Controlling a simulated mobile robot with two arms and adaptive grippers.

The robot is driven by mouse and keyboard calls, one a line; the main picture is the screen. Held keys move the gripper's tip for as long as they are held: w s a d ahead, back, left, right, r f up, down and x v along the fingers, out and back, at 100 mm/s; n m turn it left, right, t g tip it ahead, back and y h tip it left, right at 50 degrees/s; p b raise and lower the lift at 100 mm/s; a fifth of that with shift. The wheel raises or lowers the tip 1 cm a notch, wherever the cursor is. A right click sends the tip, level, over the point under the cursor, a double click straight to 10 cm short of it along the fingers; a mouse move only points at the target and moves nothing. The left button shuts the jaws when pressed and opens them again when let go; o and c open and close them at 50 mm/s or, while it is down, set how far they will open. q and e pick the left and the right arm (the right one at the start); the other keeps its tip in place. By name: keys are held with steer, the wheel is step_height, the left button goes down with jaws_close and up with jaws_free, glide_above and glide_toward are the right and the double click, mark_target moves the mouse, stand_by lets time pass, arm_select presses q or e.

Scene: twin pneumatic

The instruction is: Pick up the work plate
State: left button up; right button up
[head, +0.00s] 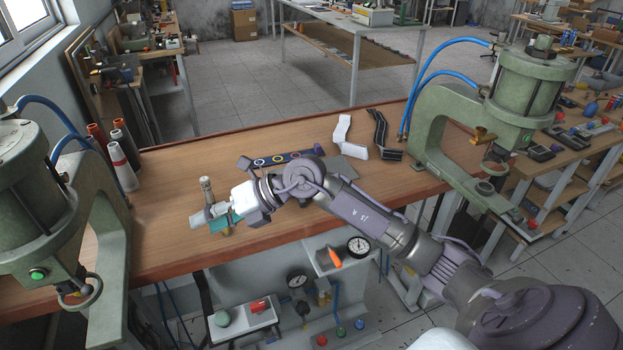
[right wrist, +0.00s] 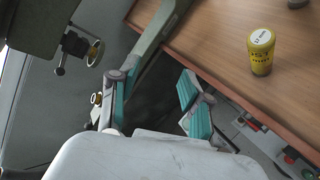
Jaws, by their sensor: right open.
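A flat grey plate (head: 346,168), which looks like the work plate, lies on the wooden bench (head: 180,165); my right arm hides part of it. My right gripper (head: 213,219) is over the front part of the bench, to the left of the plate and apart from it. Its teal-padded fingers are spread and empty in the right wrist view (right wrist: 156,104). The plate is not seen in the right wrist view. My left gripper is not in view.
Green presses stand at left (head: 45,200) and right (head: 460,115). A dark strip with coloured rings (head: 292,158), a white bracket (head: 341,134) and a black bracket (head: 379,130) lie behind my arm. A yellow can (right wrist: 261,52) stands near the bench edge. Spools (head: 121,165) stand at left.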

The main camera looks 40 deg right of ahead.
steer(key=w+d+h, duration=0.2)
steer(key=d+h, duration=0.5)
steer(key=d, duration=0.6)
steer(key=m+g+h+p, duration=0.2)
steer(key=m+h, duration=0.1)
steer(key=h, duration=0.2)
glide_above(304, 201)
step_height(304, 201, down, 5)
steer(key=shift+f, duration=0.1)
steer(key=shift+w+f, duration=0.15)
steer(key=shift+f, duration=0.4)
steer(key=x, duration=0.2)
steer(key=p+x, duration=0.1)
steer(key=x, duration=0.1)
steer(key=shift+a+f+p, duration=0.15)
steer(key=shift+p, duration=0.15)
steer(key=shift+w+f, duration=0.1)
steer(key=shift+f, duration=0.4)
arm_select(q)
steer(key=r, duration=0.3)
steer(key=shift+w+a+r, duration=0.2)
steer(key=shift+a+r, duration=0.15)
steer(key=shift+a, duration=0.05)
arm_select(e)
steer(key=shift+r, duration=0.1)
jaws_close()
